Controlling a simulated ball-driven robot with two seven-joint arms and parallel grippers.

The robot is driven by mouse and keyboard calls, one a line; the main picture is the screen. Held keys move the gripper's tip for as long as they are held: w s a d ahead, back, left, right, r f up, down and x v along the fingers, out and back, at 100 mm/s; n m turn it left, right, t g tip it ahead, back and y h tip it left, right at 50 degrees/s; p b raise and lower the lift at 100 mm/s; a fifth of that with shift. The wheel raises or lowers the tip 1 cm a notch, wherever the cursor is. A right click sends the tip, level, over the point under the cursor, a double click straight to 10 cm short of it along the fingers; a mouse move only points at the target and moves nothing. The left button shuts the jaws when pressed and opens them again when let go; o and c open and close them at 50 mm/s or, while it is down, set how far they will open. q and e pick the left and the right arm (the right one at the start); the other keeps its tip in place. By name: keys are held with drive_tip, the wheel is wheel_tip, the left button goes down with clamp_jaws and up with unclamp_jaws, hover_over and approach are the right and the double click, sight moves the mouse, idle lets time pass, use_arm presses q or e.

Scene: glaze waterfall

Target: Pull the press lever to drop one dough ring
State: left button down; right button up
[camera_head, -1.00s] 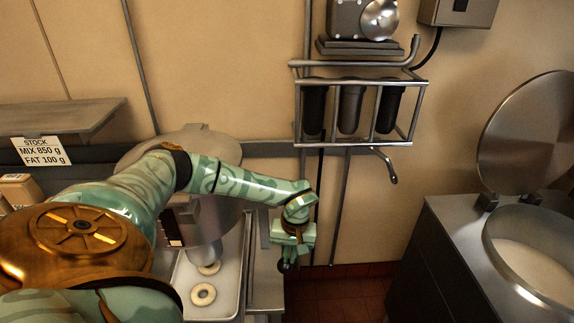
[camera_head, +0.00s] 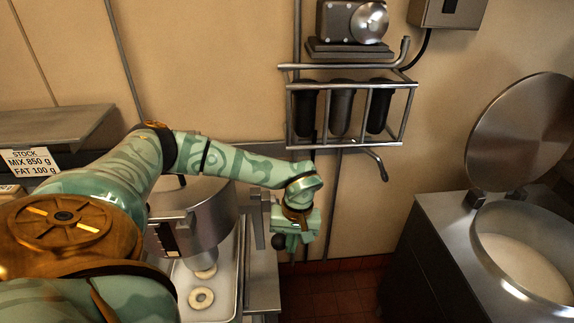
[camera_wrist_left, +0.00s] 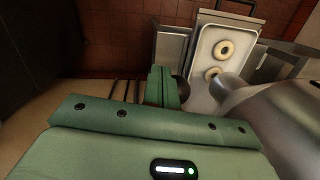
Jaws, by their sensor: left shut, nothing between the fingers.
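The press (camera_head: 195,215) is a silver drum with a nozzle below, partly hidden by my left arm. Its dark round lever knob (camera_head: 278,241) shows just left of my left gripper (camera_head: 294,246). In the left wrist view the knob (camera_wrist_left: 184,87) is right beside the shut green fingers (camera_wrist_left: 163,88); I cannot tell whether they touch. The fingers hold nothing. One pale dough ring (camera_head: 202,298) lies on the light tray (camera_head: 226,308), and another (camera_head: 205,272) is at the nozzle. Both rings also show in the left wrist view (camera_wrist_left: 224,49). My right gripper is out of view.
A wall rack (camera_head: 345,140) with dark cylinders hangs above and right of my left gripper. A steel fryer (camera_head: 480,245) with a raised lid (camera_head: 525,130) stands at right. Red floor (camera_head: 335,290) shows in the gap between. A stock shelf (camera_head: 60,130) is at left.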

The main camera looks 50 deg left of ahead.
use_arm(q)
drive_tip(key=r, duration=0.2)
drive_tip(key=d+r, duration=0.1)
drive_tip(key=shift+s, duration=0.3)
drive_tip(key=shift+d, duration=0.15)
idle(0.3)
